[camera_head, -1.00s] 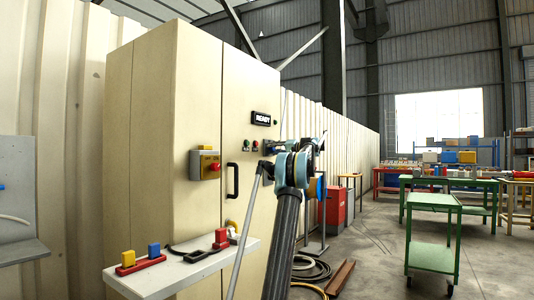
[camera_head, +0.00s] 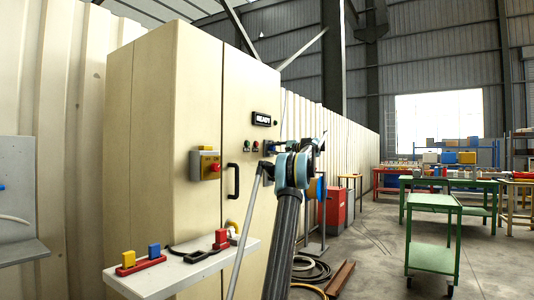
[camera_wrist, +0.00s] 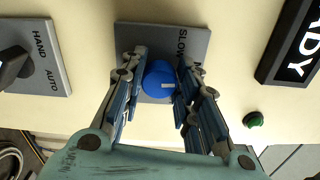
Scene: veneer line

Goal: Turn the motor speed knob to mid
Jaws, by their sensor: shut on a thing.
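The motor speed knob is a round blue knob (camera_wrist: 158,80) with a pale pointer line, on a grey plate (camera_wrist: 135,36) on the cream cabinet (camera_head: 190,120). The plate shows the word SLOW; its other lettering is partly hidden by my finger. The pale line points to the right in the wrist view. My gripper (camera_wrist: 160,88) is shut on the knob, with one finger on each side of it. In the head view my arm hides most of the gripper and the knob.
A HAND/AUTO selector plate (camera_wrist: 42,62) lies left of the knob in the wrist view. A READY sign (camera_wrist: 295,45) and a green button (camera_wrist: 253,119) lie to the right.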

